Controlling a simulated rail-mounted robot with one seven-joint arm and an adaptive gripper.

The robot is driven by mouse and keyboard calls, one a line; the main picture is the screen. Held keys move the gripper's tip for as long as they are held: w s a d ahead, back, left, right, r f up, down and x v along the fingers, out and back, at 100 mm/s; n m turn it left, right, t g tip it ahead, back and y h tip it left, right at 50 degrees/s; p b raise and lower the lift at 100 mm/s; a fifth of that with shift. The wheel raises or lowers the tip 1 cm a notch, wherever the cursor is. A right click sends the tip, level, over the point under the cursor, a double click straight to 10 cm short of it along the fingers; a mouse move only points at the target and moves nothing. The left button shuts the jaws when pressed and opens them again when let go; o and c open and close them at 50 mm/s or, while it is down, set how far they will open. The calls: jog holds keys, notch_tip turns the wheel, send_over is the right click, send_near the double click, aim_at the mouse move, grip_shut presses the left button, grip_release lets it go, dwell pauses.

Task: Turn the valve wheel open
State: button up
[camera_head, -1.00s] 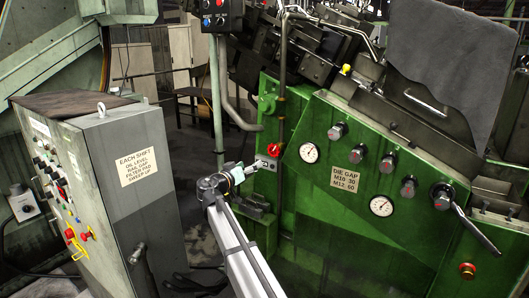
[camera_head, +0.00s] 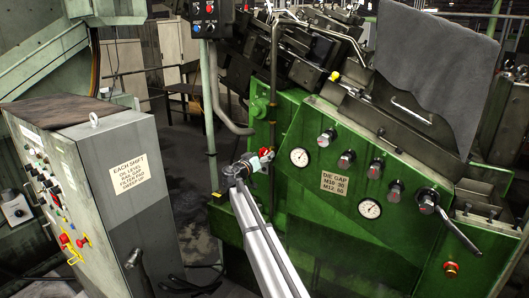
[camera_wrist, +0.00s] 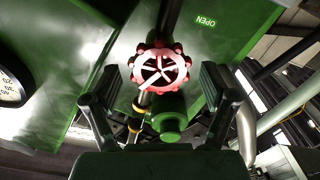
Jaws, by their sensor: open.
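The valve wheel is a small red handwheel with a knobbed rim and pale spokes. In the wrist view the valve wheel (camera_wrist: 160,68) is ahead of my gripper (camera_wrist: 160,90), centred between its two spread fingers. The fingers are open, one on each side of the wheel, with visible gaps. In the head view my gripper (camera_head: 252,160) is at the red wheel (camera_head: 267,152) on the front of the green machine and partly covers it. Exact contact cannot be told. The word OPEN (camera_wrist: 206,22) is on the green panel above right of the wheel.
A vertical pipe (camera_head: 273,95) runs close above the wheel. Pressure gauges (camera_head: 299,157) and knobs are to its right on the green machine (camera_head: 330,235). A grey control cabinet (camera_head: 135,215) stands left of my arm, with a floor gap between.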

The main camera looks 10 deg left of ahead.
jog(key=shift+x, duration=0.8)
jog(key=shift+s, duration=0.1)
jog(key=c, duration=1.2)
